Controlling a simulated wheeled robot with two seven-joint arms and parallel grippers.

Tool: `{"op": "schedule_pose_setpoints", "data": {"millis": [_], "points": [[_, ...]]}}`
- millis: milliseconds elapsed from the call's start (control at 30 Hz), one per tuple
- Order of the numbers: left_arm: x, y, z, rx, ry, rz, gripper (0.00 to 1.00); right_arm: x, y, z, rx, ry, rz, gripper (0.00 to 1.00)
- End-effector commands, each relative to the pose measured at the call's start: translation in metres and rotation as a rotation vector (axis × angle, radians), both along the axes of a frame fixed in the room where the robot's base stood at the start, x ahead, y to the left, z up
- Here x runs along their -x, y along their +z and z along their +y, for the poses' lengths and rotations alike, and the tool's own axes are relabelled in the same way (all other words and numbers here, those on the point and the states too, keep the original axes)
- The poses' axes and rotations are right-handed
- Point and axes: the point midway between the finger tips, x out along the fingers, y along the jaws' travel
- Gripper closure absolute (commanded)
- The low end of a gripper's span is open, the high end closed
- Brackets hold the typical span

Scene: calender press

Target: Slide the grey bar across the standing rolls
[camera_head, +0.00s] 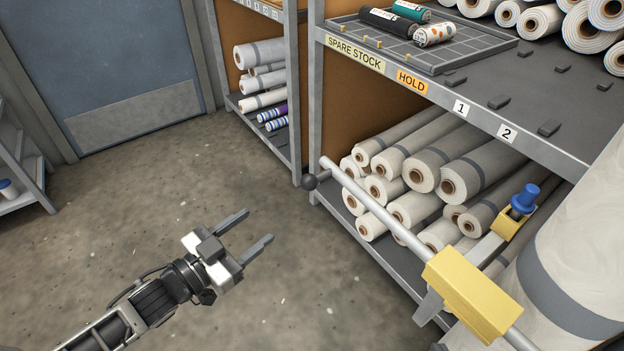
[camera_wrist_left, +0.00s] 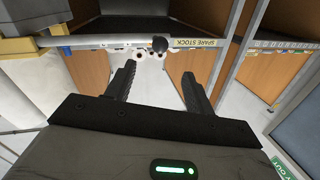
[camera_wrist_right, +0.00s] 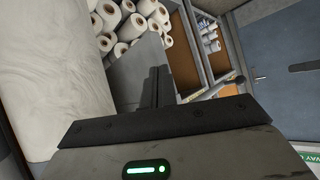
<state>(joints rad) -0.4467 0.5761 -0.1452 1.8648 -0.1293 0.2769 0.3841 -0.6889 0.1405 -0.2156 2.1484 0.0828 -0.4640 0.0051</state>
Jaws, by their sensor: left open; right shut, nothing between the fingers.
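A shelf rack (camera_head: 310,95) holds stacked white rolls (camera_head: 440,168) below and a tray (camera_head: 420,45) above. A blue-topped clamp (camera_head: 523,200) stands near the yellow block. The floor (camera_head: 130,210) around my left gripper is clear. A blue door (camera_head: 100,60) is at the back left.

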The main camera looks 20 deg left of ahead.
Motion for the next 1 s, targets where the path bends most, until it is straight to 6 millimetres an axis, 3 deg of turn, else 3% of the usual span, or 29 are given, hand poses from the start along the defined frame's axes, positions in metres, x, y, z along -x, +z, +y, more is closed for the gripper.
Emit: {"op": "schedule_pose_setpoints", "data": {"millis": [267,700,1000], "points": [[-0.033,0.008,-0.011,-0.001,-0.030,-0.038,0.46,-0.002,0.005,0.001,-0.004,-0.001,-0.010,1.00],[-0.116,0.008,-0.053,0.000,-0.027,-0.035,0.46,-0.002,0.002,0.000,-0.005,-0.003,-0.008,1.00],[-0.143,0.007,-0.068,-0.002,-0.028,-0.032,0.46,-0.003,0.001,0.000,-0.006,-0.003,-0.009,1.00]]}}
